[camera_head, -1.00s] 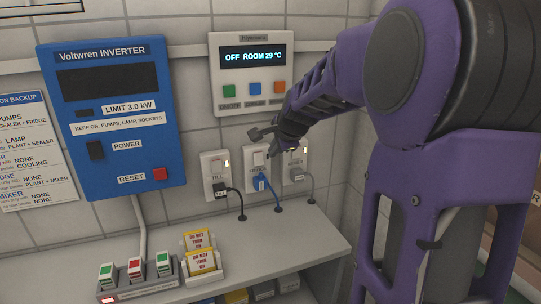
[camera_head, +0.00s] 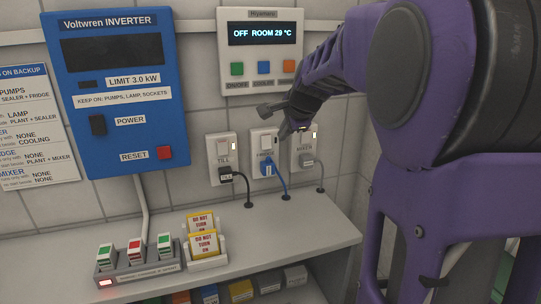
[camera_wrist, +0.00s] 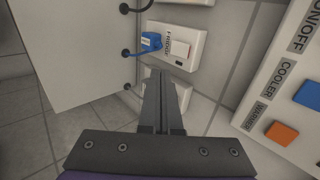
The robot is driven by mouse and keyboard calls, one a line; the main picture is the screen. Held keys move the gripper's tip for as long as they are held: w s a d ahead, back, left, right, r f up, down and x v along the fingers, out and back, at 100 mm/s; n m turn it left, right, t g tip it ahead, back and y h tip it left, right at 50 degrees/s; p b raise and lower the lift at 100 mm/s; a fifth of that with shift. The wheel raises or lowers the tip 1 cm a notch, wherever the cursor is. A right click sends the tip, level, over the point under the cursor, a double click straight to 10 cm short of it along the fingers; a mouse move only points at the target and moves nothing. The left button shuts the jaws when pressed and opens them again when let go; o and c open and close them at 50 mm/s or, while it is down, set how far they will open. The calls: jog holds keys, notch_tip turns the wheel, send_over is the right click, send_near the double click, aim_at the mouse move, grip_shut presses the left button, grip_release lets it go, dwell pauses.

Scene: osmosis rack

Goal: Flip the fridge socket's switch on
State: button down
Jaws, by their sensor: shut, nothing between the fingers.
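The fridge socket (camera_head: 257,174) is the middle of three white wall sockets. A blue plug (camera_head: 267,169) is in its lower part, with a white rocker switch (camera_head: 265,142) above. In the wrist view the socket (camera_wrist: 170,59) shows its switch (camera_wrist: 184,49) with a red edge, the blue plug (camera_wrist: 151,41) and a small dark indicator. My gripper (camera_head: 284,132) is shut and empty, close to the upper right of the fridge socket. In the wrist view its fingertips (camera_wrist: 158,72) point at the wall just below the socket; I cannot tell if they touch anything.
The till socket (camera_head: 214,174) is on the left and the mixer socket (camera_head: 297,165) on the right, both with lit indicators. A cooler panel (camera_head: 260,83) hangs above, a blue inverter (camera_head: 110,160) to the left. A shelf (camera_head: 300,238) below holds card holders and switches.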

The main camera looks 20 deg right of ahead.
dwell(0.4)
send_near(267, 148)
jog(key=shift+x, duration=3.05)
jog(key=shift+f, duration=0.15)
jog(key=shift+w, duration=0.1)
jog(key=shift+f, duration=0.1)
